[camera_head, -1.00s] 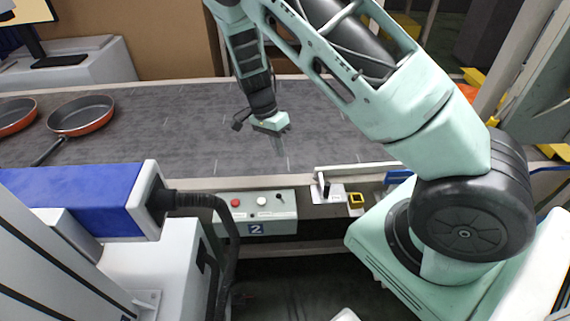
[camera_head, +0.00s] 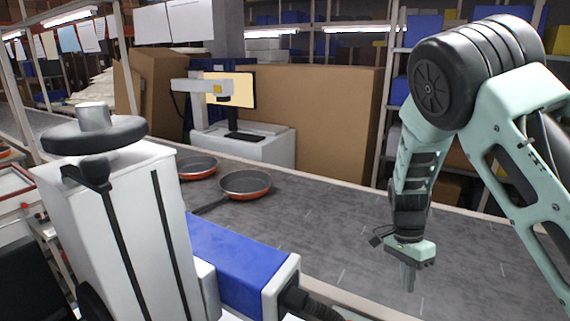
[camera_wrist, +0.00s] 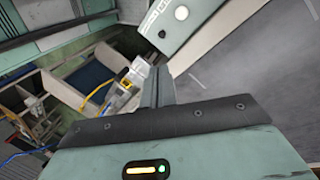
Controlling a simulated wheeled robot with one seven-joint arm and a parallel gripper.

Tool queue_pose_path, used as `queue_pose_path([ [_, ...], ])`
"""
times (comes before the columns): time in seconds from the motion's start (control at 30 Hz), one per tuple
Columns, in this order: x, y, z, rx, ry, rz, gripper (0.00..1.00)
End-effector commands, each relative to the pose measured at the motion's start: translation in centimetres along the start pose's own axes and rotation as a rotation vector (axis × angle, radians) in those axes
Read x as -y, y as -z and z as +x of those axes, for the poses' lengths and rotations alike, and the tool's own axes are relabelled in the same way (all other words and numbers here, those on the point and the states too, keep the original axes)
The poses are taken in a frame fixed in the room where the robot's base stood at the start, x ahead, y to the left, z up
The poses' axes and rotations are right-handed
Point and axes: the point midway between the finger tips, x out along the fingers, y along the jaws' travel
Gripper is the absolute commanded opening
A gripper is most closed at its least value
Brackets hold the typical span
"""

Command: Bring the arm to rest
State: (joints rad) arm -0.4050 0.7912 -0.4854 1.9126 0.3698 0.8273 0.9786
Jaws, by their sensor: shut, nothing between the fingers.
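My gripper (camera_head: 409,279) hangs from the mint-green arm above the dark grey conveyor belt (camera_head: 330,240), at the right of the head view. Its fingers point down and are shut with nothing between them. In the wrist view the closed fingers (camera_wrist: 157,88) show at the middle, with the belt (camera_wrist: 245,65) to the right. Two orange-red pans with dark insides lie on the belt, well left of my gripper: the nearer pan (camera_head: 245,184) and the farther pan (camera_head: 198,167).
A blue and white machine (camera_head: 235,262) stands at the belt's near side. Behind the belt are a large brown panel (camera_head: 325,125) and a white cabinet with a monitor (camera_head: 239,92). The belt around my gripper is clear.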

Motion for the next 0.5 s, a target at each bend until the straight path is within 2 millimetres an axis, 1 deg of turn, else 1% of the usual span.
queue_pose_path([
  [0.03, -0.5, -2.3, -1.0, 0.027, 0.023, -0.091, 0.0],
  [0.07, -0.9, -3.8, -1.6, 0.041, 0.036, -0.16, 0.0],
  [0.1, -1.6, -5.9, -2.4, 0.058, 0.054, -0.263, 0.0],
  [0.17, -3.0, -9.0, -3.7, 0.076, 0.085, -0.427, 0.0],
  [0.2, -4.0, -11.0, -4.5, 0.081, 0.107, -0.538, 0.0],
  [0.27, -5.8, -13.8, -5.6, 0.081, 0.137, -0.706, 0.0],
  [0.3, -7.1, -15.5, -6.3, 0.073, 0.158, -0.82, 0.0],
  [0.37, -9.2, -17.8, -7.3, 0.053, 0.186, -0.992, 0.0],
  [0.4, -10.7, -19.2, -7.8, 0.033, 0.204, -1.106, 0.0],
  [0.47, -13.0, -21.0, -8.4, -0.006, 0.225, -1.275, 0.0],
  [0.5, -14.5, -21.9, -8.6, -0.037, 0.237, -1.382, 0.0],
])
